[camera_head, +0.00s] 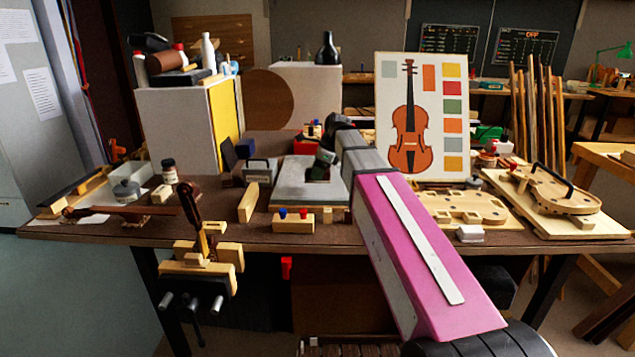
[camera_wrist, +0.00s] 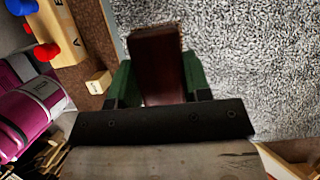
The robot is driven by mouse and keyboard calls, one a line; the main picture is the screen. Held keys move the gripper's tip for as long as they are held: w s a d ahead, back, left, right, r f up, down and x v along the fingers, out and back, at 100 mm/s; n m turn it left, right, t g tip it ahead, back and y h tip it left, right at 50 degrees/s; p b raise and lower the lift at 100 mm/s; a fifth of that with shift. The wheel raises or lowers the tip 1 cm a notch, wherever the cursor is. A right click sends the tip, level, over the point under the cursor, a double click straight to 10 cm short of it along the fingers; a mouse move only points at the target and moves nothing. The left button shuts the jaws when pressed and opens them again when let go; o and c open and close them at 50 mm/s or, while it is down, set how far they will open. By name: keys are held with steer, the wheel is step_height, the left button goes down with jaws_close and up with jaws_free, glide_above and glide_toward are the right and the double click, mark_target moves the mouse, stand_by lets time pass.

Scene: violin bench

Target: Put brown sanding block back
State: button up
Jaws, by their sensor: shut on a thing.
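My gripper (camera_wrist: 159,76) is shut on a dark reddish-brown block (camera_wrist: 157,52), its green fingers on either side of it. The block sticks out past the fingertips over a speckled grey surface in the wrist view. In the head view my gripper (camera_head: 323,165) is over the grey flat plate (camera_head: 290,196) in the middle of the bench. There the block is mostly hidden and too small to make out. I cannot tell whether it touches the plate.
A wooden holder (camera_head: 293,222) with blue and red tops stands at the plate's front edge; it also shows in the wrist view (camera_wrist: 52,18). A small wooden block (camera_wrist: 97,82) lies beside the plate. A pale wooden block (camera_head: 248,202) stands left. A violin panel (camera_head: 406,115) stands behind.

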steer(key=shift+f, duration=1.85)
steer(key=shift+f, duration=0.1)
steer(key=o, duration=1)
steer(key=v, duration=1.1)
steer(key=shift+r, duration=0.2)
steer(key=shift+s+d+r, duration=0.1)
steer(key=shift+d+r, duration=0.1)
steer(key=shift+r, duration=0.15)
steer(key=shift+s, duration=0.1)
